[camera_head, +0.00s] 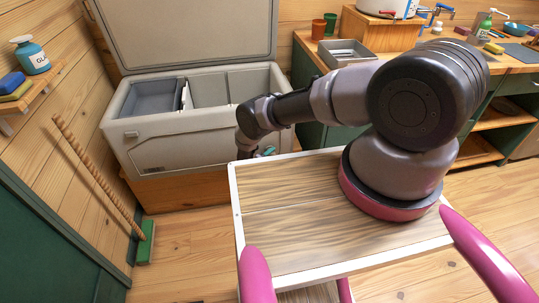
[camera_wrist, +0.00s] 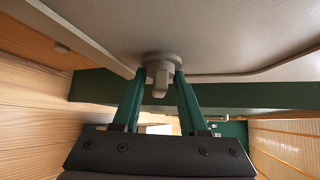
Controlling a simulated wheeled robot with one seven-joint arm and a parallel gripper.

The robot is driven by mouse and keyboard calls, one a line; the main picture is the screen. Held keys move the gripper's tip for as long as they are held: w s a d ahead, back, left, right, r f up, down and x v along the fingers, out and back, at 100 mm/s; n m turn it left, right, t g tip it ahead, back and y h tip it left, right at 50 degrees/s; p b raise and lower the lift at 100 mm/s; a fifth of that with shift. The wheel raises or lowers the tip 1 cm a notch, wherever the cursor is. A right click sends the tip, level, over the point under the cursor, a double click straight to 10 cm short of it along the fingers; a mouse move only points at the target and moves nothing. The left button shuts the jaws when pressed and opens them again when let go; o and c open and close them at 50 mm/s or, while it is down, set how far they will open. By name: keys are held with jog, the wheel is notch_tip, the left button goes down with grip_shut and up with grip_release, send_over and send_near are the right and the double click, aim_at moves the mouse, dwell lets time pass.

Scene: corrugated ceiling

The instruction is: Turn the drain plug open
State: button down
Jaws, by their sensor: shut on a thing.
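The drain plug (camera_wrist: 163,60) is a small beige round knob with a narrow grip tab. It sits on the light wall of the cooler, which shows at the top of the wrist view (camera_wrist: 225,40). My gripper (camera_wrist: 160,76) has its two green fingers on either side of the plug's tab and is shut on it. In the head view the cooler (camera_head: 160,140) stands with its lid open. There my arm reaches down at its right end, with a bit of teal finger (camera_head: 267,151) showing. The plug is hidden in that view.
The open lid (camera_head: 190,35) leans up behind the cooler. A wooden counter (camera_head: 395,35) with a grey bin (camera_head: 345,50) stands to the right. A broom (camera_head: 100,180) leans at the left wall. A shelf with a glue bottle (camera_head: 30,55) is at upper left.

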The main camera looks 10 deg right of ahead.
jog(key=shift+c, duration=2.2)
grip_release()
jog(key=v, duration=1)
jog(key=shift+s+a+r, duration=0.15)
jog(key=shift+s+a, duration=0.1)
jog(key=shift+c, duration=0.4)
